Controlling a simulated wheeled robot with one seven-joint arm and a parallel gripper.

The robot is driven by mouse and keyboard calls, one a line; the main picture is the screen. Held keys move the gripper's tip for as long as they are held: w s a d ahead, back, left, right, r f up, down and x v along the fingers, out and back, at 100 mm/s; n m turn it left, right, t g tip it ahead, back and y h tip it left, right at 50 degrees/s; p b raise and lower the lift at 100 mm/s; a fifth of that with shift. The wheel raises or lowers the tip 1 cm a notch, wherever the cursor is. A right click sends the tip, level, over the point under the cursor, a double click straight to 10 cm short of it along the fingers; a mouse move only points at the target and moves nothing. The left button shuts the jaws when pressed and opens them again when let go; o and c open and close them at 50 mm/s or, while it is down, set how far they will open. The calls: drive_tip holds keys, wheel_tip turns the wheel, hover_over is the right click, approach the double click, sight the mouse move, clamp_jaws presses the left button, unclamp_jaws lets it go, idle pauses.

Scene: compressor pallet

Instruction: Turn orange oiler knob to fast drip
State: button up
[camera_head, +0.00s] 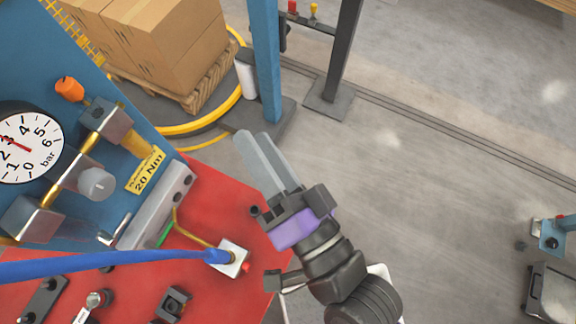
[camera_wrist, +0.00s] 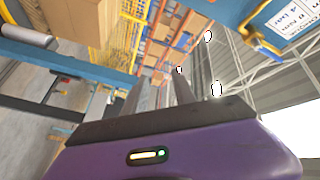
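The orange oiler knob (camera_head: 69,88) sticks out at the upper left of the blue panel (camera_head: 130,95) in the camera_head view. It sits beside a metal block (camera_head: 105,118) with an amber bowl (camera_head: 138,145). My gripper (camera_head: 254,138) is well to the right of the knob, apart from it, with its grey fingers pointing up and left. A gap shows between the fingers in the wrist view (camera_wrist: 164,88), and nothing is between them. The knob cannot be made out in the wrist view.
A round pressure gauge (camera_head: 28,145) and a yellow 20 Nm label (camera_head: 145,170) are near the oiler. A blue hose (camera_head: 110,260) crosses the red table (camera_head: 215,205). A blue post (camera_head: 267,70) and cartons (camera_head: 165,40) stand behind. Floor at right is mostly clear.

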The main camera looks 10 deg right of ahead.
drive_tip(key=s+d+f+m+g+h, duration=0.1)
drive_tip(key=s+d+f+m+h, duration=0.1)
drive_tip(key=s+d+f+h, duration=0.1)
drive_tip(key=shift+s+d+f+m+g+p, duration=0.3)
drive_tip(key=shift+d+f+p, duration=0.25)
drive_tip(key=shift+f, duration=0.35)
drive_tip(key=o, duration=0.3)
